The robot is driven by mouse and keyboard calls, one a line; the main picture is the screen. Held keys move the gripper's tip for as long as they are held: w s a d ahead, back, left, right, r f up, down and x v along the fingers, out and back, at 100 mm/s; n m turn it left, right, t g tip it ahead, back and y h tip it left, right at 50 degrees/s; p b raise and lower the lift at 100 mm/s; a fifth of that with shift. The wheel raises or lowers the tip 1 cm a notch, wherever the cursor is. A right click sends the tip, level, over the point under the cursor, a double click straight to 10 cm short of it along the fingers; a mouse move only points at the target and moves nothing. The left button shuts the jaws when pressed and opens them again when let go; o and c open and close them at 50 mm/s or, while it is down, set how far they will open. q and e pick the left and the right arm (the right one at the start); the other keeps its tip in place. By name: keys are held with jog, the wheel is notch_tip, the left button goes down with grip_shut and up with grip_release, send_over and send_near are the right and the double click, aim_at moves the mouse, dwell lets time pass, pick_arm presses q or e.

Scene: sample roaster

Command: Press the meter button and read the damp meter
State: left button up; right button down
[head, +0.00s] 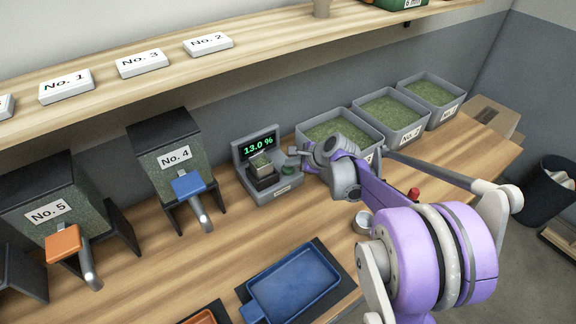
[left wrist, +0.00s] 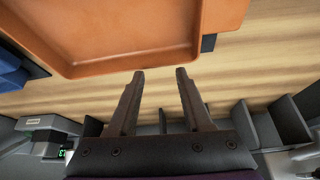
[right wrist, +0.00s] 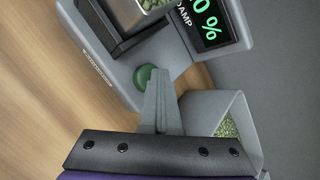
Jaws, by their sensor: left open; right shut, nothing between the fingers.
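The grey damp meter (head: 283,192) stands on the wooden bench, its green display (head: 258,145) reading 13.0 %. A small sample cup (head: 261,166) with green beans sits in its dark holder. The round green button (right wrist: 143,75) is on the meter's base, beside the holder. My right gripper (right wrist: 158,72) is shut and empty, its fingertips right at the button; I cannot tell whether they touch it. The right wrist view shows part of the display (right wrist: 206,20), with "0 %" and "DAMP". My left gripper (left wrist: 160,74) is open and empty near an orange tray (left wrist: 110,62); the head view does not show it.
Bean bins (head: 341,128) stand right of the meter. Hoppers No. 4 (head: 171,140) and No. 5 (head: 42,190) stand left. A blue tray (head: 296,283) lies in front, with a small metal cup (head: 362,222) nearby. A shelf (head: 260,50) runs above. A dark bin (head: 548,192) is at right.

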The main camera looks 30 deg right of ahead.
aim_at(291, 169)
pick_arm(q)
jog(key=shift+w+r+p, duration=0.2)
jog(key=shift+r+p, duration=0.1)
jog(key=shift+r, duration=0.25)
pick_arm(e)
jog(key=shift+r, duration=0.8)
jog(key=shift+r+p, duration=1.25)
jog(key=shift+r, duration=1.35)
pick_arm(q)
jog(key=r, duration=0.1)
jog(key=w+r, duration=0.1)
jog(key=r, duration=0.1)
jog(key=shift+w+r, duration=0.25)
pick_arm(e)
jog(key=shift+f, duration=0.1)
pick_arm(q)
jog(key=shift+s, duration=0.1)
